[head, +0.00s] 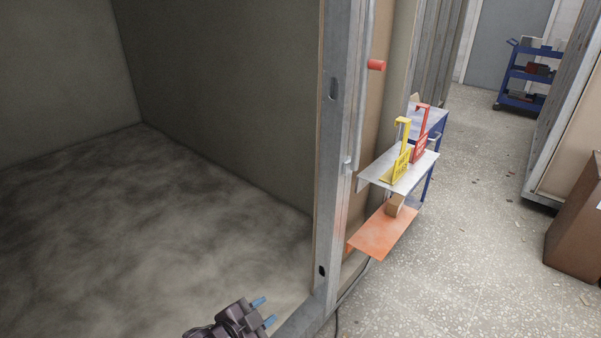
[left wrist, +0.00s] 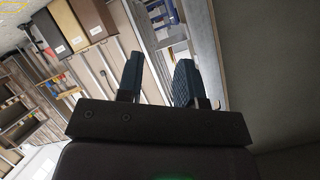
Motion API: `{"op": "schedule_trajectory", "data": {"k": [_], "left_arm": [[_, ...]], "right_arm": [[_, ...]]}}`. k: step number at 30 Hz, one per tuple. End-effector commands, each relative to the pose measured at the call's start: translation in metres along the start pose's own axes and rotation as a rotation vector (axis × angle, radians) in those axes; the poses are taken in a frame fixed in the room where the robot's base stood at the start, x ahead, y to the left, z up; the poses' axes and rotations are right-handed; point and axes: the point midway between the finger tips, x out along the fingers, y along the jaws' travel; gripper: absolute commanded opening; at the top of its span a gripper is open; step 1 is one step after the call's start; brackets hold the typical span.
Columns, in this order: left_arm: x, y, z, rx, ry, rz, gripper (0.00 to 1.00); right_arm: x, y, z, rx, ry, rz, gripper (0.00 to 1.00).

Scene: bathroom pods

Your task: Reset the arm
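My left gripper (head: 264,311) shows at the bottom of the head view, low in front of the pod's doorway. Its two blue fingertips are apart with nothing between them. In the left wrist view the left gripper (left wrist: 158,82) has its two dark blue fingers spread, with a clear gap and no object held. My right gripper is in neither view.
A metal door post (head: 335,150) stands right of the pod floor (head: 150,240). A blue cart (head: 530,75) stands far back; open floor (head: 480,220) lies right.

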Motion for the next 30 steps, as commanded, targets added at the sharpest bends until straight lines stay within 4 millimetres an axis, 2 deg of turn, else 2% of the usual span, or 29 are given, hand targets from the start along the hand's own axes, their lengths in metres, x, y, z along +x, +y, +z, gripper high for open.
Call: {"op": "schedule_trajectory", "data": {"k": [1, 5, 9, 13, 17, 21, 25, 30], "left_arm": [[-0.012, -0.002, 0.001, -0.108, 0.009, -0.04, 0.34], [-0.043, -0.013, 0.013, -0.331, 0.015, -0.144, 0.34], [-0.081, -0.019, 0.039, -0.49, -0.013, -0.255, 0.34], [-0.121, -0.016, 0.072, -0.573, -0.075, -0.349, 0.34], [-0.164, -0.002, 0.108, -0.649, -0.168, -0.423, 0.34], [-0.203, 0.026, 0.142, -0.72, -0.268, -0.464, 0.34], [-0.222, 0.052, 0.155, -0.759, -0.327, -0.462, 0.34], [-0.233, 0.065, 0.162, -0.771, -0.356, -0.456, 0.34]], "right_arm": [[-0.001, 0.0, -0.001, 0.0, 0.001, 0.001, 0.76], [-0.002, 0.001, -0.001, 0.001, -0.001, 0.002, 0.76], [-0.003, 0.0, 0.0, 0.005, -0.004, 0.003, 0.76], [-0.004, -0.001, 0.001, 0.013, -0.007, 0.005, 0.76], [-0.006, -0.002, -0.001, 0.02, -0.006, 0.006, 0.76], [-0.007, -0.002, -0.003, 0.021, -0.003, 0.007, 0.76], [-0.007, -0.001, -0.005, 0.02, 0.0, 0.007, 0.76], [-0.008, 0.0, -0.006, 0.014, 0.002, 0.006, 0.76]]}}
